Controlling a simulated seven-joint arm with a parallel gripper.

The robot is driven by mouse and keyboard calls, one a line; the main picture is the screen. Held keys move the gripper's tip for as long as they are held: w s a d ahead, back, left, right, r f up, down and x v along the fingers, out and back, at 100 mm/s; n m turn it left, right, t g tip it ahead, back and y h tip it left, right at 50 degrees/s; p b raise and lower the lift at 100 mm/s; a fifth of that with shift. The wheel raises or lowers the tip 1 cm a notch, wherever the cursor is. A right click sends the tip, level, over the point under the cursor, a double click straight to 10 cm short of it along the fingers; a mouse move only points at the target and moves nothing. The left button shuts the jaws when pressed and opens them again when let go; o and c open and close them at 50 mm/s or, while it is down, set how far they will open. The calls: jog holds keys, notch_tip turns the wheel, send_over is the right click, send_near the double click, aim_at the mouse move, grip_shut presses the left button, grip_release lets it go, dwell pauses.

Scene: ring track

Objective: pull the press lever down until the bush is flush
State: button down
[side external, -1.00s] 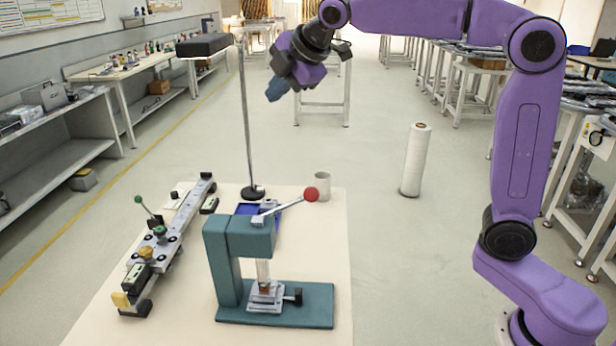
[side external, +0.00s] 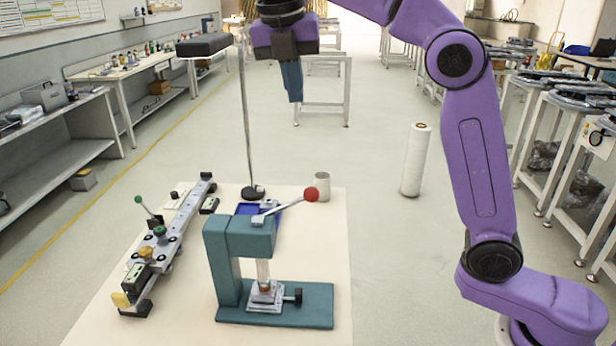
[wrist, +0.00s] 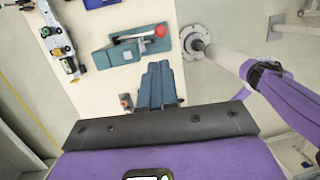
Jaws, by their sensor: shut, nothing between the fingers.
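The teal press (side external: 240,238) stands on the cream table, its base toward the front. Its lever (side external: 285,207) slants up to the right and ends in a red knob (side external: 311,194). Below the ram, a small copper-coloured bush (side external: 265,287) sits in a grey fixture (side external: 266,297); how deep it sits is too small to tell. My gripper (side external: 295,98) is shut and empty, pointing down, well above the press and apart from the knob. In the wrist view the gripper's blue fingers (wrist: 158,85) are together, below the press (wrist: 120,52) and its red knob (wrist: 160,31).
A long rail fixture (side external: 165,245) with clamps lies left of the press. Behind the press are a blue tray (side external: 245,209), a white cup (side external: 322,186) and a lamp on a thin pole (side external: 247,120). A white roll (side external: 415,160) stands on the floor to the right.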

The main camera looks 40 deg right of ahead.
send_near(317, 192)
jog(key=x, duration=0.4)
jog(key=w+x, duration=0.1)
jog(key=x, duration=0.1)
jog(key=shift+a+f, duration=0.2)
jog(key=shift+a, duration=0.15)
dwell(0.8)
jog(key=shift+s+d+f+t+y, duration=0.2)
jog(key=shift+s+d+f, duration=0.1)
jog(key=shift+f, duration=0.15)
jog(key=shift+s+d+f+t+y, duration=0.2)
jog(key=shift+d+f, duration=0.1)
jog(key=shift+f, duration=0.15)
notch_tip(317, 192, down, 6)
jog(key=s+d, duration=0.2)
jog(key=shift+r, duration=0.2)
